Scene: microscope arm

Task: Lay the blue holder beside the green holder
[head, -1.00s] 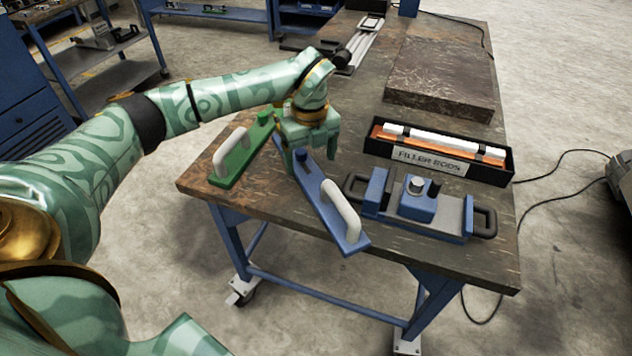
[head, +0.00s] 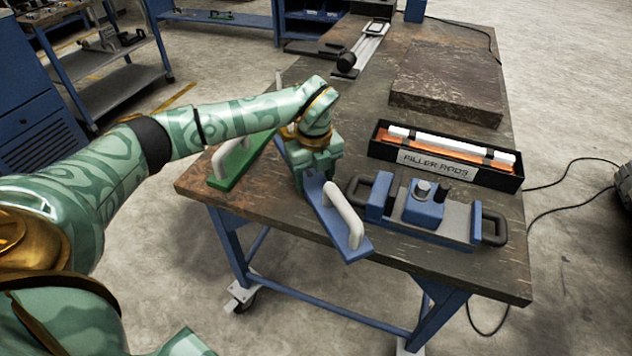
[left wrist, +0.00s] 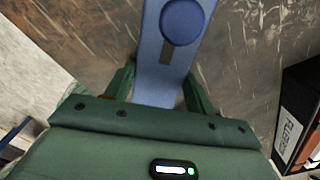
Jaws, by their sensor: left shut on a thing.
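The blue holder (head: 355,243) is a long flat blue bar with a white handle, lying slantwise on the table near its front edge. My left gripper (head: 316,178) is over its middle and shut on the bar. In the left wrist view the blue bar (left wrist: 165,70) runs between the two fingers (left wrist: 160,92), with a round blue knob beyond them. The green holder (head: 228,182), also with a white handle, lies to the left at the table's left edge. My forearm and gripper hide part of both holders. My right gripper is out of view.
A blue-and-grey fixture (head: 440,222) with black handles stands close to the right of the blue holder. Behind it are a black filler rods box (head: 428,172) and a dark slab (head: 447,88). A strip of bare table lies between the two holders.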

